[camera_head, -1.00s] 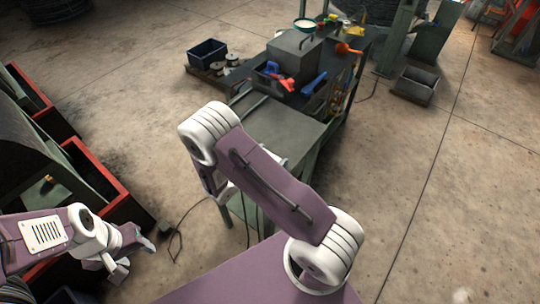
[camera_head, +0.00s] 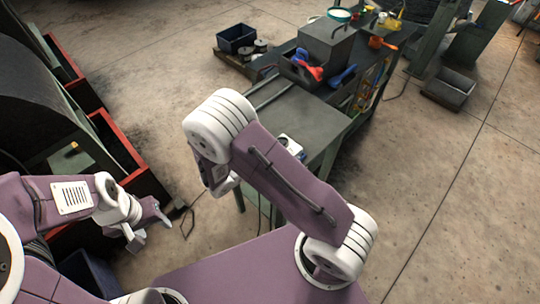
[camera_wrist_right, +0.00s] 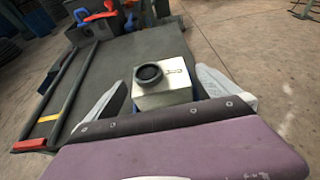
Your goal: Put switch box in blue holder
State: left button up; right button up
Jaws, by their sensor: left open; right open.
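The switch box is a small pale box with a round black knob on top. It shows in the right wrist view (camera_wrist_right: 163,90) and, partly behind my right arm, in the head view (camera_head: 290,145), on the grey bench top (camera_head: 305,118). My right gripper (camera_wrist_right: 158,76) is open, with one finger on each side of the box; contact cannot be told. Small blue patches show low at the box's sides; I cannot tell whether they belong to the blue holder. My left gripper (camera_head: 148,226) is open and empty, away at the left.
A grey raised block (camera_head: 327,42) stands farther back on the bench, with red and blue tools (camera_head: 306,65) beside it. A dark blue bin (camera_head: 237,39) stands beyond the bench. Red-edged dark bins (camera_head: 118,140) line the left.

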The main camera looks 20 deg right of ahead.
jog(key=shift+b+v, duration=0.3)
jog(key=shift+v, duration=2.3)
